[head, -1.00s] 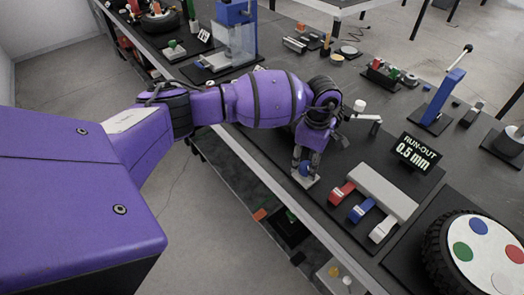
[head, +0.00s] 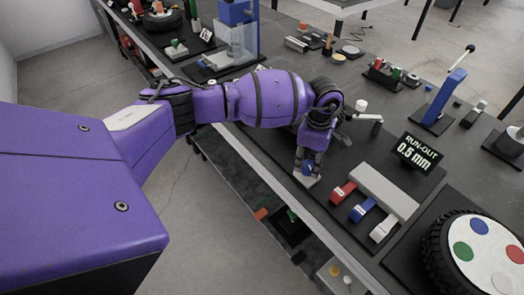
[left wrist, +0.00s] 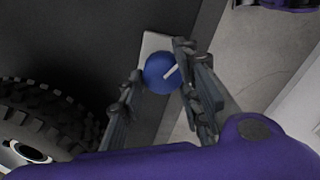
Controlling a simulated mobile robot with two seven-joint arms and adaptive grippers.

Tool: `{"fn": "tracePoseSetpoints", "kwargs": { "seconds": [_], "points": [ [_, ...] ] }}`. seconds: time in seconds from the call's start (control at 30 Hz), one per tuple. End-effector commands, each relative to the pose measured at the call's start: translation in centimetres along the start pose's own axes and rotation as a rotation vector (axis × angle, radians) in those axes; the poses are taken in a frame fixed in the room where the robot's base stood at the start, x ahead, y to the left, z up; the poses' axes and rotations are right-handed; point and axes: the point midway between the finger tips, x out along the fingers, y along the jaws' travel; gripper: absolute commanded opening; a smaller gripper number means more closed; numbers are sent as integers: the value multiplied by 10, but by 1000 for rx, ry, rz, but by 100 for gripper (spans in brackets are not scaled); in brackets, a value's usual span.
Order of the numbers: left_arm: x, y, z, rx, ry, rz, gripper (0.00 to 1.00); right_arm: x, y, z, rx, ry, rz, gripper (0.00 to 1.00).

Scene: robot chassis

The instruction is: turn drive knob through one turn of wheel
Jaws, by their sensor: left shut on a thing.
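The drive knob (head: 307,168) is a blue round knob on a small pale plate near the bench's front edge. In the left wrist view the blue knob (left wrist: 160,73) carries a white pointer line slanting up to the right. My left gripper (head: 308,163) comes down on it from above, and in the left wrist view its fingers (left wrist: 158,80) stand on either side of the knob, shut on it. The wheel (head: 480,250) is a black knobbly tyre with a white disc bearing green, blue, red and other spots, at the lower right. My right gripper is not in view.
A black display (head: 418,152) reads "RUN-OUT 0.5 mm". A blue post with a lever (head: 445,98) stands behind. The floor lies left of the bench edge.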

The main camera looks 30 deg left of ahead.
Motion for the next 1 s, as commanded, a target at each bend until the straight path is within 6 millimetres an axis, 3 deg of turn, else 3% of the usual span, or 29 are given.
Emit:
{"fn": "tracePoseSetpoints", "kwargs": {
  "seconds": [0.07,0.1,0.2,0.67,1.0],
  "points": [
    [-4,4,0,-1,1,11,5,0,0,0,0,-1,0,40],
    [-5,5,0,-1,1,11,34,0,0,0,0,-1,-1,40],
    [-5,5,-1,-1,1,12,47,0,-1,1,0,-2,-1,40],
    [-10,4,0,1,-1,9,47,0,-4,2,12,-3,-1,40],
    [-76,4,0,1,0,15,47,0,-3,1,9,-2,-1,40]
  ]
}}
